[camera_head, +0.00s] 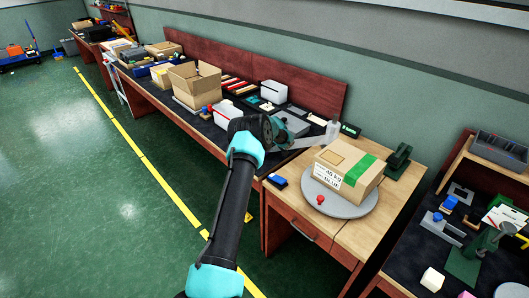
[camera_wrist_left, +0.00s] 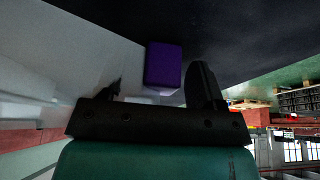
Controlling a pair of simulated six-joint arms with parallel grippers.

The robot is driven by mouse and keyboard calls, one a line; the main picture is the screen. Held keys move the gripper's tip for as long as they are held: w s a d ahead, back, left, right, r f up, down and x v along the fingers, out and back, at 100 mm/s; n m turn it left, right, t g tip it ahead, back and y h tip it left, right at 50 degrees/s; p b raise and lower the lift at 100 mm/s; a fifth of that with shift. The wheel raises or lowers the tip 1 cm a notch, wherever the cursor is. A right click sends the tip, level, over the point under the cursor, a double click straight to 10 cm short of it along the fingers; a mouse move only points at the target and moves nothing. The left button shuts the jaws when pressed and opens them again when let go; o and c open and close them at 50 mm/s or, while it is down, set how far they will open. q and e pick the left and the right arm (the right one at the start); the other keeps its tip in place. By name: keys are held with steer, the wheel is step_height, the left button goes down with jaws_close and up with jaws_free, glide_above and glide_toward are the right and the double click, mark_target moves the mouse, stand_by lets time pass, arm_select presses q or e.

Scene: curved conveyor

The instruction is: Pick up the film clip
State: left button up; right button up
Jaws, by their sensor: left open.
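My left gripper (camera_wrist_left: 159,75) is open, with its two dark fingers apart in the left wrist view. A small purple block (camera_wrist_left: 163,60) shows between and just beyond the fingers; I cannot tell whether either finger touches it. I cannot tell whether this block is the film clip, and nothing else is clearly recognisable as one. In the head view my left arm reaches up from the bottom to above the bench edge, with its gripper (camera_head: 305,142) near the right end of the dark bench. My right gripper is not in view.
A taped cardboard box (camera_head: 346,172) stands on a round grey turntable (camera_head: 352,207) to the right. An open carton (camera_head: 194,82) and a white bin (camera_head: 227,114) stand left of the gripper. A blue-topped block (camera_head: 277,180) lies near the wooden table's edge.

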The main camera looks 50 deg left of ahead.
arm_select(q)
steer(key=shift+c, duration=0.3)
steer(key=c, duration=0.9)
steer(key=shift+r, duration=0.1)
steer(key=shift+c, duration=0.2)
step_height(320, 180, up, 3)
steer(key=shift+r, duration=0.15)
steer(key=s+d+r, duration=0.1)
steer(key=s+d, duration=0.9)
steer(key=d, duration=0.2)
steer(key=shift+s+r, duration=0.25)
steer(key=shift+s, duration=0.05)
